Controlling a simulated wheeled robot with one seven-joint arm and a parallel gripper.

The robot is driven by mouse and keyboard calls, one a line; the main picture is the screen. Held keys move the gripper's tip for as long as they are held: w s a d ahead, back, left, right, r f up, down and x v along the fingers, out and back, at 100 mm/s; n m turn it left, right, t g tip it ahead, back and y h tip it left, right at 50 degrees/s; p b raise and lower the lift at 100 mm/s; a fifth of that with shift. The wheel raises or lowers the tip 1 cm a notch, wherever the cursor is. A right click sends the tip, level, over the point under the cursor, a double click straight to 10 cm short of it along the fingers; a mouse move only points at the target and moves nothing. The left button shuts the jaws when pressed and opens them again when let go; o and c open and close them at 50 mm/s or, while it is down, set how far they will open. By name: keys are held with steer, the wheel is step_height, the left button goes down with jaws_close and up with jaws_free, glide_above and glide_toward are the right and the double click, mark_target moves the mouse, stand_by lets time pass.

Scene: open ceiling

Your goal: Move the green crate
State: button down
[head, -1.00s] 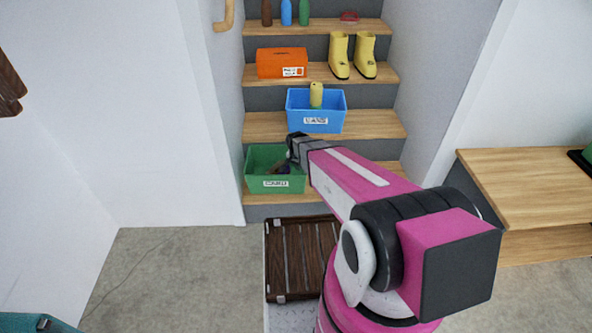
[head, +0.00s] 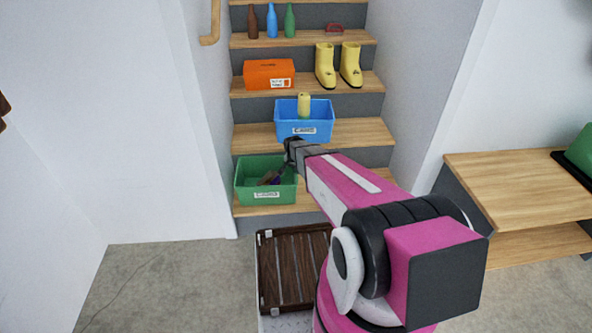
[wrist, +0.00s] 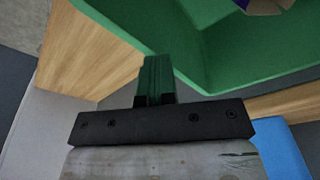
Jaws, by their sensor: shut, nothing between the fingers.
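The green crate (head: 285,194) sits upright on the lowest visible wooden stair, with a white label on its front and some dark and purple things inside. My gripper (wrist: 155,62) is shut and empty, with its fingers together beside the crate's green wall (wrist: 250,60) in the wrist view. I cannot tell whether the fingertips touch that wall. In the head view my wrist (head: 293,150) is at the crate's back right corner, and the fingers cannot be made out there.
A blue crate (head: 318,133) with a yellow item stands one stair above. Higher up are an orange box (head: 268,72), yellow boots (head: 326,66) and bottles (head: 271,22). A dark slatted board (head: 290,268) lies below the crate. Walls flank the stairs; a wooden bench (head: 515,190) is right.

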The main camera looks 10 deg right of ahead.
steer(key=shift+s+a+f, duration=0.3)
steer(key=shift+s+a, duration=0.1)
steer(key=shift+s, duration=0.1)
steer(key=shift+s+a+f, duration=0.25)
steer(key=shift+s+a, duration=0.1)
steer(key=shift+s, duration=0.15)
steer(key=shift+r, duration=0.8)
